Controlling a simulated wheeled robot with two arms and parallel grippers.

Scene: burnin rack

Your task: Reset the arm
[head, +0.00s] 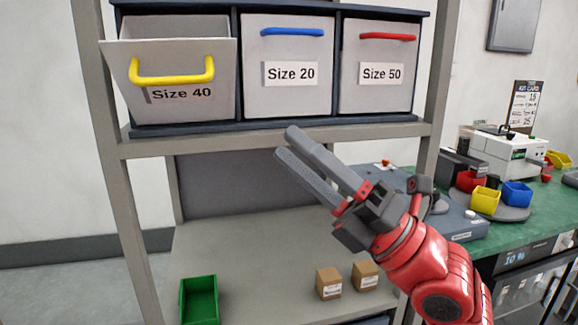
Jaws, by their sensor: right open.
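My right gripper (306,167) is at the end of my red right arm, in the middle of the head view. Its two grey fingers are apart with nothing between them, pointing up and left. My left gripper is out of view.
The rack's upper shelf (290,139) holds three drawers: Size 40 (190,108) tilted out, Size 20 (290,48) and Size 50 (378,95) shut. Below are a green bin (199,300) and two small boxes (329,284). A green bench (540,205) with equipment stands right.

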